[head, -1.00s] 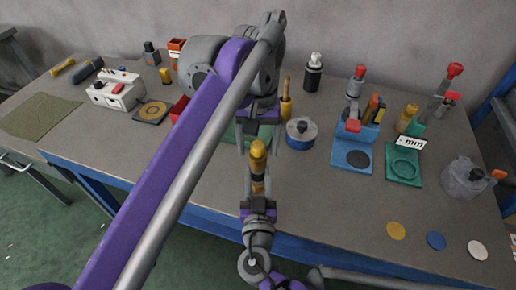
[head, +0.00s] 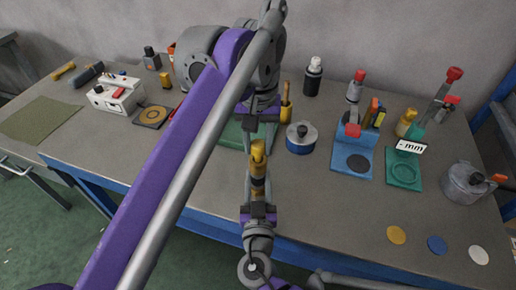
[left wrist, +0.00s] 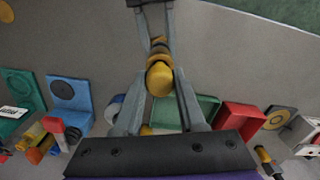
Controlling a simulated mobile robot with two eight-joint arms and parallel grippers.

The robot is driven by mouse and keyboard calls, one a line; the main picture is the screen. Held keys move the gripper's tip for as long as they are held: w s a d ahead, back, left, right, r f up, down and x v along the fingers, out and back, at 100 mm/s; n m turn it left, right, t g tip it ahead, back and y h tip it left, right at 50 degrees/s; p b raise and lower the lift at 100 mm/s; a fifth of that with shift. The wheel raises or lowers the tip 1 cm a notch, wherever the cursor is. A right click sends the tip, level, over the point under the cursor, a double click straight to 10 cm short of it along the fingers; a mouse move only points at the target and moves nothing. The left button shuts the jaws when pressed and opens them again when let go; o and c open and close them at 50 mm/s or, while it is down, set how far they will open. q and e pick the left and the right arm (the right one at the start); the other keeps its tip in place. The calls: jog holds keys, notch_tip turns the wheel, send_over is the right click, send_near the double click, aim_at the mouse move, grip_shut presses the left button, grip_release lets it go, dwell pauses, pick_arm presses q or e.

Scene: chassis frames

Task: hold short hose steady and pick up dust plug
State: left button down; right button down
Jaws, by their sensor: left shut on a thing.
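The short hose (head: 258,186) stands roughly upright, dark-banded with yellow parts, above the bench's front area. My right gripper (head: 258,188) comes up from below and is shut on it; its fingers also show at the top of the left wrist view (left wrist: 157,35). The dust plug (head: 258,149) is the rounded yellow piece at the hose's upper end; it also shows in the left wrist view (left wrist: 159,79). My left gripper (left wrist: 161,82) reaches down from above, with its fingertips shut on either side of the plug. The plug and hose are still in line, touching.
A green tray (left wrist: 195,108) and a red bin (left wrist: 240,119) lie behind the grippers. A blue round tin (head: 301,138), a blue stand (head: 352,160) and a green stand (head: 404,172) are to the right. The bench front right holds coloured discs (head: 437,245).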

aim_at(258, 144)
pick_arm(q)
notch_tip(258, 144, up, 8)
jog(key=shift+r, duration=0.15)
dwell(0.3)
pick_arm(e)
jog(key=shift+c, duration=1.8)
grip_release()
jog(key=shift+s, duration=0.1)
jog(key=s, duration=1.2)
